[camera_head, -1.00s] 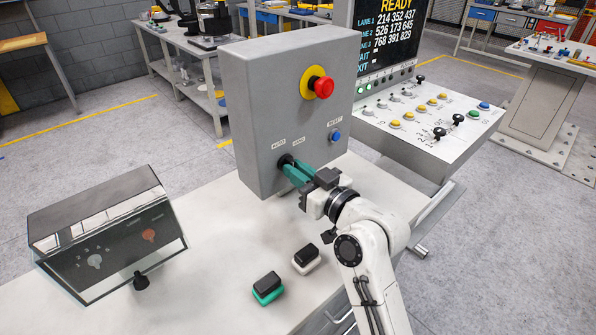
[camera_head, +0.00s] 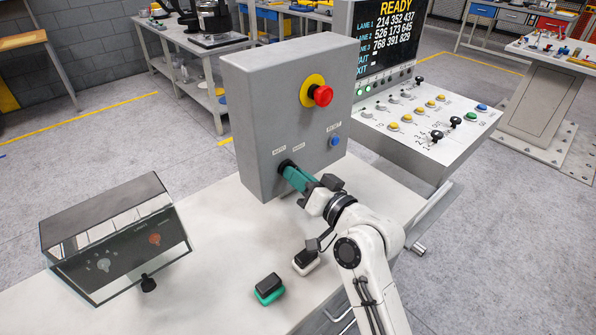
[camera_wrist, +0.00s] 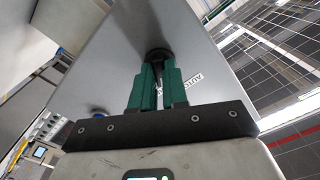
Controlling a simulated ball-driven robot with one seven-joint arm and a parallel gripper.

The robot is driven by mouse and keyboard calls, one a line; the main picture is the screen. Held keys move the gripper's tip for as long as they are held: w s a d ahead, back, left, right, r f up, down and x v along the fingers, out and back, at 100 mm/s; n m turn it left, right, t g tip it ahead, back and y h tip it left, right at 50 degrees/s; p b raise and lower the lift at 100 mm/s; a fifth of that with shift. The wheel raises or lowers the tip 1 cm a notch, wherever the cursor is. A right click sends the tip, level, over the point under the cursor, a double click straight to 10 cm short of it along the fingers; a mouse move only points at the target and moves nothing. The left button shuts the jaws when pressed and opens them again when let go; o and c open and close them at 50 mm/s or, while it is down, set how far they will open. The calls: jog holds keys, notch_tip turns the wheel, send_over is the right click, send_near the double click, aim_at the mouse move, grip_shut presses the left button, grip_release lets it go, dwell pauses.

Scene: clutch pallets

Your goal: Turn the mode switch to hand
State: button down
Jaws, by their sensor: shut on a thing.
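The mode switch (camera_head: 284,165) is a black round knob low on the front of the grey upright box (camera_head: 262,110). Small labels, AUTO (camera_head: 279,149) and HAND (camera_head: 298,147), sit above it. My gripper (camera_head: 288,170), with green fingers, is shut on the mode switch and reaches it from the front. In the wrist view the dark knob (camera_wrist: 158,53) shows between the green fingertips (camera_wrist: 158,70), and part of the AUTO label (camera_wrist: 191,86) shows tilted at their right. The fingers hide much of the knob, so its pointing direction cannot be told.
The same box carries a red mushroom button (camera_head: 323,96) and a blue reset button (camera_head: 333,141). A glass-covered dark panel box (camera_head: 120,235) stands at left. Two small blocks, green-black (camera_head: 269,288) and white-black (camera_head: 306,260), lie on the bench near my arm. A sloped control console (camera_head: 430,120) is at right.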

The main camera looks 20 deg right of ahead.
jog(key=m+p, duration=0.3)
jog(key=m, duration=0.2)
jog(key=shift+m, duration=0.3)
dwell(0.4)
jog(key=c, duration=1.1)
grip_release()
jog(key=shift+c, duration=0.2)
jog(key=b+v, duration=0.2)
jog(key=v, duration=0.8)
jog(key=shift+s+d+b, duration=0.15)
jog(key=shift+s+b, duration=0.2)
jog(key=shift+s, duration=0.05)
